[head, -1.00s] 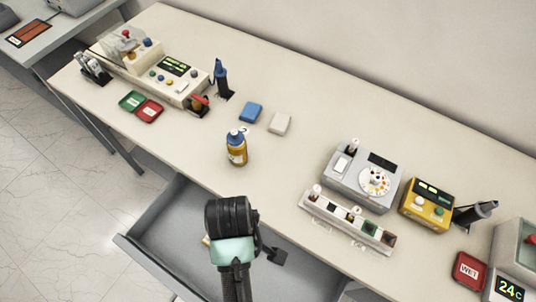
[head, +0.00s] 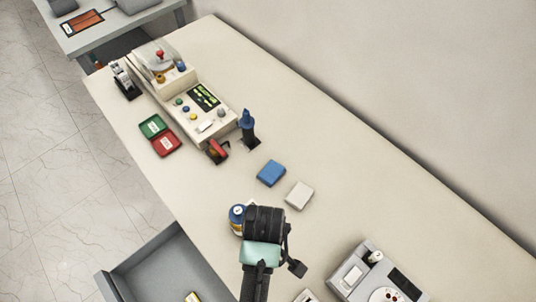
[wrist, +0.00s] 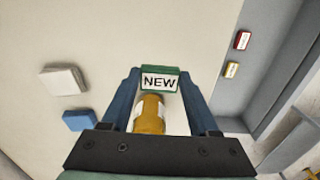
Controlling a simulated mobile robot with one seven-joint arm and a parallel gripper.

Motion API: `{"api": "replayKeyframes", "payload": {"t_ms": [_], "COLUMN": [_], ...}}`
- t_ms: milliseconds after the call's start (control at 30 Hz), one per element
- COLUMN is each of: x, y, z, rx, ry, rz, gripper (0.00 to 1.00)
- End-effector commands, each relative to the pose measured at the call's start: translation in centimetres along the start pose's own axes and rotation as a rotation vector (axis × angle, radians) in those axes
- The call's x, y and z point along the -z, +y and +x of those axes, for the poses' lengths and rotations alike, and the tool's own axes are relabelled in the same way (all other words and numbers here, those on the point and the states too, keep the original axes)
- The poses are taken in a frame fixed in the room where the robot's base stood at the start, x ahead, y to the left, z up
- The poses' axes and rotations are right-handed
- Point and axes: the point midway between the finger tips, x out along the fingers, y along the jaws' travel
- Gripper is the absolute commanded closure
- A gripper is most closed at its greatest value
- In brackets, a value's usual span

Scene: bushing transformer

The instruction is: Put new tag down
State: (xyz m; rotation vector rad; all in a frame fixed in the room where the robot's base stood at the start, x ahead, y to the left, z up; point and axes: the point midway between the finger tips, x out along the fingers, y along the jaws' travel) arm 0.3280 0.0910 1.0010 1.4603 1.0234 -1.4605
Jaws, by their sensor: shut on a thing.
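The green tag with a white "NEW" label (wrist: 160,83) is between the two blue fingers of my gripper (wrist: 160,76) in the wrist view, and the gripper is shut on it. The amber bottle (wrist: 150,115) shows between the fingers, partly hidden; I cannot tell how far below the tag it is. In the head view the blue-capped bottle (head: 237,213) stands on the table (head: 330,170), partly covered by my arm. My fingers and the tag are hidden there.
A blue block (head: 271,173) and a white block (head: 299,195) lie near the bottle. The open drawer (head: 165,270) holds small red (wrist: 242,40) and yellow (wrist: 232,69) tags. Table right of the blocks is clear.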

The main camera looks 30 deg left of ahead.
Motion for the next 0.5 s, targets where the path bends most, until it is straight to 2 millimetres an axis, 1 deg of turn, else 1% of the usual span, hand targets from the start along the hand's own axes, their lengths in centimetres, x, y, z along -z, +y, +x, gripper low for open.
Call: {"api": "replayKeyframes", "payload": {"t_ms": [33,100,267,400,500], "x": [-0.1,-0.1,0.0,0.0,0.0], "y": [-0.1,-0.1,0.0,0.0,0.0], "z": [0.8,1.7,3.1,5.2,6.2], "rx": [0.003,0.002,0.001,0.002,0.000], "ry": [-0.003,-0.001,-0.001,-0.001,0.000], "rz": [0.000,0.000,0.001,0.001,0.000], "gripper": [0.91,0.91,0.91,0.91,0.91]}}
